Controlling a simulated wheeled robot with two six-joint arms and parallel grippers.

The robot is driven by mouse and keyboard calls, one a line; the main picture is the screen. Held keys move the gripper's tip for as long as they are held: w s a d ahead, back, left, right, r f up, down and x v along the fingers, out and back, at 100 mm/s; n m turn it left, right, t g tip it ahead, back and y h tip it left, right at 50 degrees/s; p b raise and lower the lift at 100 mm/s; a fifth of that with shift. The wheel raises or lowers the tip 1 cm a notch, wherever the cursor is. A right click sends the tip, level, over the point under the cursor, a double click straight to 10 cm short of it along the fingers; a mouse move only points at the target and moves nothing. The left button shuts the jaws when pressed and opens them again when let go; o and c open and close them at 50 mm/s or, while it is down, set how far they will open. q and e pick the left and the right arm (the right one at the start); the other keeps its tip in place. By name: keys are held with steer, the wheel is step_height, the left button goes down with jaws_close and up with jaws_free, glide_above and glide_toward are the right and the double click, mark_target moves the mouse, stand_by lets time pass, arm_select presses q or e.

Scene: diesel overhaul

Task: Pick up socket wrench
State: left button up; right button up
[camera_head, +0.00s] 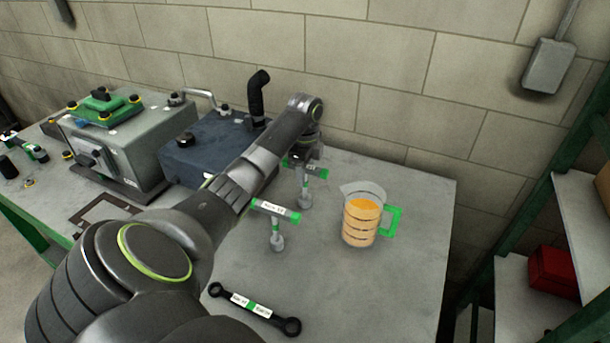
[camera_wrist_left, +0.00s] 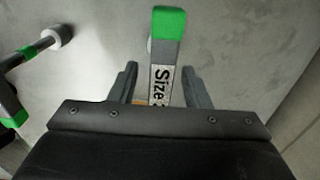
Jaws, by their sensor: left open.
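Two T-handled socket wrenches with green and white labelled handles stand on the grey table. The near socket wrench (camera_head: 276,231) is free; the far socket wrench (camera_head: 306,190) is under my left gripper (camera_head: 303,152). In the left wrist view, my left gripper (camera_wrist_left: 160,68) is open, with one finger on each side of a green-ended handle marked "Size" (camera_wrist_left: 169,25); the last character of the label is cut off. I cannot tell whether the fingers touch it. The other socket wrench (camera_wrist_left: 40,46) shows at the left there. My right gripper is not in view.
A jug of orange liquid (camera_head: 361,222) with a green handle stands right of the wrenches. A double-ended ring spanner (camera_head: 257,309) lies at the front. A dark blue box (camera_head: 210,147) and a grey machine (camera_head: 122,150) stand left.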

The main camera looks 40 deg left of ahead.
arm_select(q)
steer(key=shift+f, duration=0.7)
steer(key=c, duration=0.9)
jaws_close()
step_height(320, 180, up, 5)
steer(key=shift+a+f+b, duration=0.1)
steer(key=shift+b, duration=0.6)
step_height(320, 180, up, 4)
steer(key=p, duration=0.2)
steer(key=shift+p, duration=0.35)
steer(key=shift+r+p, duration=0.7)
steer(key=shift+f, duration=0.1)
